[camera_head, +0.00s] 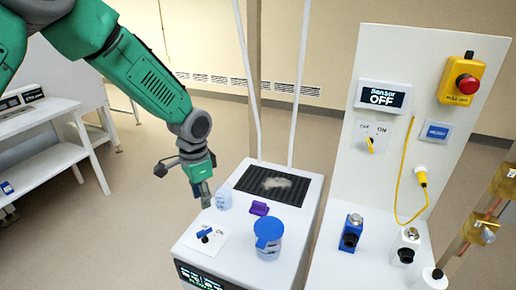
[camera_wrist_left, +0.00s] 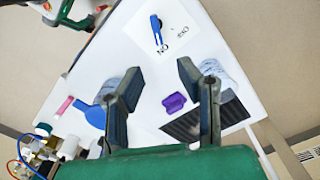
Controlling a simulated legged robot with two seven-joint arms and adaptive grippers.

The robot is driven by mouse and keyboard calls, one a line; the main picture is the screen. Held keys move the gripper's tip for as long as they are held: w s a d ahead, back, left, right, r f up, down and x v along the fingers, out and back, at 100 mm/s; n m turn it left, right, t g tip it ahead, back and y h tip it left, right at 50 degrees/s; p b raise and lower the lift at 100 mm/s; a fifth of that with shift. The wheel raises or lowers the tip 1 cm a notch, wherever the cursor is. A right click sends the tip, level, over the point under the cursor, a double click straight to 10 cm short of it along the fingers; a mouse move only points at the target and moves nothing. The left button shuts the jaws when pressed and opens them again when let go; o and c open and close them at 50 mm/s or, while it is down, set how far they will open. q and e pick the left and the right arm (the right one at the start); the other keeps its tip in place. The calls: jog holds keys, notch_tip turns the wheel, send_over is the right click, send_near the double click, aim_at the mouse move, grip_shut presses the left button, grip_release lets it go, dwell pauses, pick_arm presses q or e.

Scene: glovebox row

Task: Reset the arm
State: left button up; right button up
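My left arm, green and grey, comes in from the upper left in the head view. Its gripper (camera_head: 204,192) hangs over the left edge of the white bench, beside a small clear container (camera_head: 224,198). In the left wrist view the two fingers of the left gripper (camera_wrist_left: 160,105) stand well apart, with nothing between them but white bench top and a purple piece (camera_wrist_left: 174,102) beyond. The gripper is open and empty. My right gripper cannot be made out in either view.
The white bench (camera_head: 222,252) holds a blue-lidded jar (camera_head: 268,236), a purple piece (camera_head: 259,208), a dark ribbed mat (camera_head: 300,191) and a blue switch (camera_head: 205,232). A white panel (camera_head: 345,165) stands at right with a red button (camera_head: 467,84). A shelf (camera_head: 50,158) stands left; floor between is clear.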

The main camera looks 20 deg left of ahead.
pick_arm(q)
jog(key=shift+n+h, duration=0.6)
jog(key=s+d+f, duration=0.1)
jog(key=s+f, duration=0.1)
jog(key=f, duration=0.1)
jog(key=s+d+f, duration=0.1)
jog(key=s+f, duration=0.2)
jog(key=s+d+f, duration=0.1)
jog(key=s+f, duration=0.1)
jog(key=f, duration=0.1)
jog(key=shift+s+d, duration=0.1)
jog(key=shift+s, duration=0.05)
jog(key=s+a+f+n+y+b, duration=0.1)
jog(key=s+f+n, duration=0.35)
jog(key=s, duration=0.85)
jog(key=s+a+f+n, duration=0.1)
jog(key=s+f+n, duration=0.1)
jog(key=s+f, duration=0.8)
notch_tip(320, 180, down, 8)
jog(key=d+m+b, duration=0.1)
jog(key=b, duration=1.1)
jog(key=shift+s+d+f+t, duration=0.25)
jog(key=shift+s+d+t, duration=0.05)
jog(key=shift+s+d, duration=0.05)
jog(key=shift+w, duration=0.1)
